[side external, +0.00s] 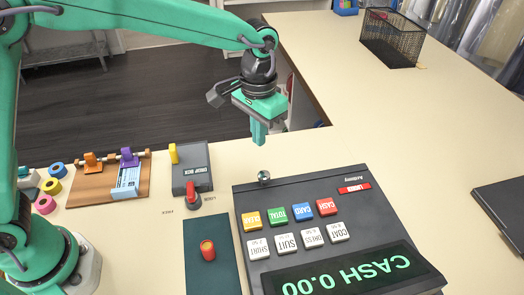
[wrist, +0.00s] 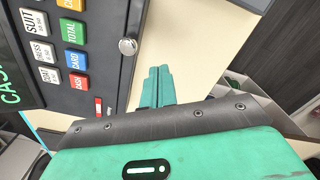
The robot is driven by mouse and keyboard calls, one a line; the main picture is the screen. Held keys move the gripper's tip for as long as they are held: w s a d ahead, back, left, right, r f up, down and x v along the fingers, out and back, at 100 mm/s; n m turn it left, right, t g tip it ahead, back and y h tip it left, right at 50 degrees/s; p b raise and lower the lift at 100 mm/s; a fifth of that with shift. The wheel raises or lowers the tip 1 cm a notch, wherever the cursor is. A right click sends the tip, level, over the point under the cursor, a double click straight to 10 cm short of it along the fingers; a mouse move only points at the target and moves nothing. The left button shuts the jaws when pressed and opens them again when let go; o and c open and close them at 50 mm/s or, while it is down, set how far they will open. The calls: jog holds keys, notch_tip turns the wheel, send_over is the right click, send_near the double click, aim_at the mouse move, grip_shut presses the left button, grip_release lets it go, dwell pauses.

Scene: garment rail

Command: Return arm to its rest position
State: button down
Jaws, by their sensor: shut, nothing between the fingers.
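My gripper (side external: 259,133) is green and hangs down at the end of my raised arm in the side external view. It is above the counter, behind the black cash register (side external: 243,199). Its two fingers are together with nothing between them. The closed fingers also show in the wrist view (wrist: 158,84), with the register (wrist: 110,62) to their left. The gripper appears clear of the register and the counter.
A grey box with a red lever (side external: 192,195), a wooden board with sliding pegs (side external: 90,192) and colored tape rolls (side external: 51,186) stand left. A red button (side external: 207,250) sits on a dark mat (side external: 226,268). A wire basket (side external: 391,40) stands at the back; the right counter (side external: 420,130) is largely clear.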

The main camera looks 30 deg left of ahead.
jog(key=shift+r, duration=0.15)
jog(key=s+a+r+n+t, duration=0.1)
jog(key=s+a+r, duration=0.3)
jog(key=a, duration=0.3)
jog(key=s+a+r+t, duration=0.2)
jog(key=s+a+r, duration=0.15)
jog(key=a, duration=0.25)
jog(key=s+a+n+t, duration=0.2)
jog(key=s+a, duration=0.7)
jog(key=s, duration=0.3)
jog(key=shift+s+a+t, duration=0.2)
jog(key=shift+s+t, duration=0.1)
jog(key=shift+s, duration=0.1)
dwell(0.5)
